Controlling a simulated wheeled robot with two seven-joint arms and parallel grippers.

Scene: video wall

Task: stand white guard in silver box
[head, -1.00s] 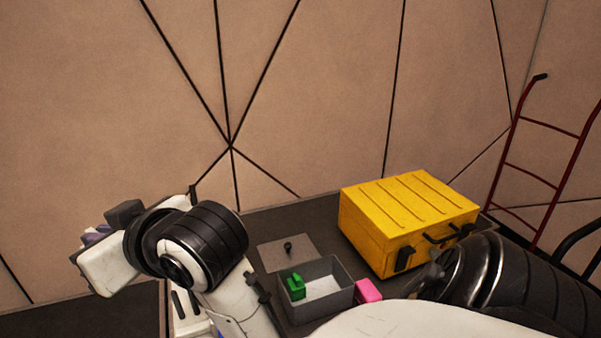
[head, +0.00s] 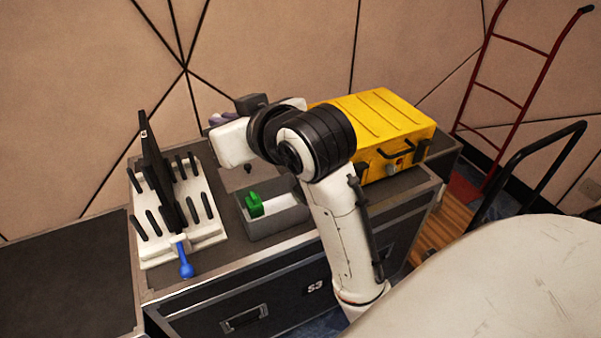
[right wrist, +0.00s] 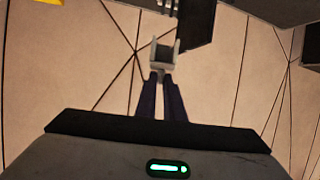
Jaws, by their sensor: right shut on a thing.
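The silver box (head: 272,226) is an open grey box on the dark case top. A green block (head: 254,205) stands at its left end and a white surface shows inside it. My right gripper (right wrist: 161,76) is shut on a small pale U-shaped piece, apparently the white guard (right wrist: 163,56), in the right wrist view. My right arm covers the box's right end. My left gripper is not in view.
A white rack (head: 155,252) with black pegs, a tall black panel (head: 157,172) and a blue handle (head: 185,262) stands left of the box. A grey lid (head: 238,180) lies behind the box. A yellow case (head: 395,125) and a red hand truck (head: 497,92) are to the right.

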